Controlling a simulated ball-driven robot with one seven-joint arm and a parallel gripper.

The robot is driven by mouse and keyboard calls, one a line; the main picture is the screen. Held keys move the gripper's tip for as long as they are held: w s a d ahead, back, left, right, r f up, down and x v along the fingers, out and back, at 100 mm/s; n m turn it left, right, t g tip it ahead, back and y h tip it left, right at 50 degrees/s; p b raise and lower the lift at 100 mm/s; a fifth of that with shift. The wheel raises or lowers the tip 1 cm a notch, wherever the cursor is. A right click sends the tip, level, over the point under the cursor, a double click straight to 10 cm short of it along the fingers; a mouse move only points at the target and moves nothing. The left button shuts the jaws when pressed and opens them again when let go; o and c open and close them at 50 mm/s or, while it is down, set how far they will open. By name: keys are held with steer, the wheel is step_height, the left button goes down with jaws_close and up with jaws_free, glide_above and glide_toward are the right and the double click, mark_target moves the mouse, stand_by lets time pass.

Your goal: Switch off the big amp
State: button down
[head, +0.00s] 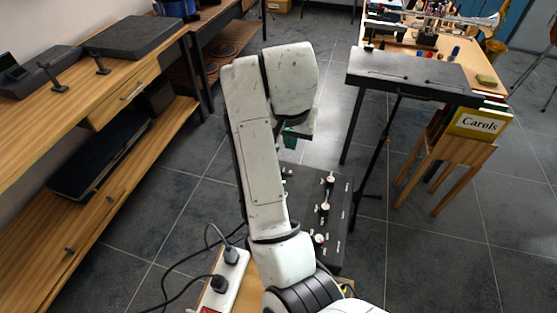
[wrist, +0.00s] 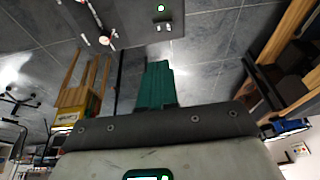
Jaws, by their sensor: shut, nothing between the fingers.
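A dark panel with white-capped knobs and small pale marks, which looks like the top of the amp (head: 340,215), lies low in front of me in the head view. My arm covers its left part. A green light shows at its left edge beside my arm. In the wrist view the panel (wrist: 130,30) is at the top, with knobs on its left, a lit green lamp (wrist: 160,8) and small pale switch-like parts (wrist: 163,27). My gripper (wrist: 157,66) has its green fingers shut and empty, apart from the panel in that view. Its green fingers (head: 291,138) are partly hidden in the head view.
A white power strip (head: 228,282) with black plugs and cables is at the lower left. A wooden shelf bench (head: 110,105) runs along the left. A black stand (head: 410,72) and a wooden rack with a Carols book (head: 478,122) stand right. Grey tiled floor is free between.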

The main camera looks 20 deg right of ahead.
steer(key=shift+w+a+r, duration=0.3)
steer(key=shift+w+a, duration=0.2)
steer(key=x, duration=0.4)
steer(key=b+x, duration=0.1)
steer(key=x, duration=0.3)
steer(key=b+x, duration=0.1)
steer(key=x, duration=0.3)
steer(key=shift+s+a+f, duration=0.2)
steer(key=shift+a+f, duration=0.05)
steer(key=shift+f, duration=0.05)
steer(key=shift+a+f, duration=0.1)
steer(key=shift+f, duration=0.65)
